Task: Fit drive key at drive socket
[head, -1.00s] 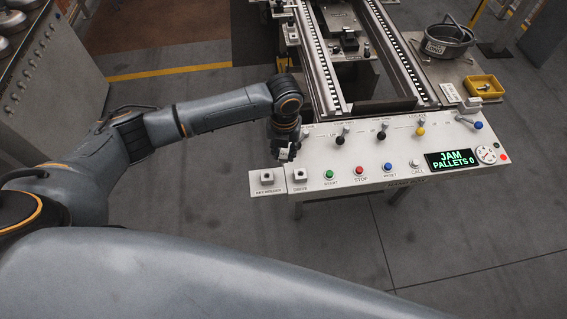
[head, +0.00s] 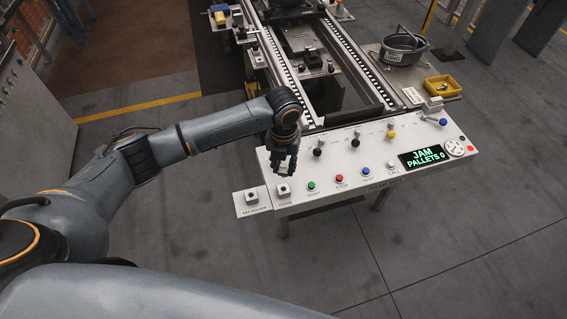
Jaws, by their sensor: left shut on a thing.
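The drive socket (head: 283,190) is a small pale block with a dark hole, labelled DRIVE, at the left end of the control panel (head: 318,188). The key holder (head: 251,198) is a similar block on a small plate just left of it. My left gripper (head: 284,166) points down just above and behind the drive socket in the picture. It is shut on the drive key, which is mostly hidden by the fingers. I cannot tell whether the key touches the socket. My right gripper is not in view.
The panel carries green, red, blue and white buttons, several levers and a display (head: 427,158) reading JAM, PALLETS 0. The conveyor (head: 268,50) runs behind it. A grey bin (head: 402,48) and a yellow tray (head: 443,86) stand at the right. The floor in front is clear.

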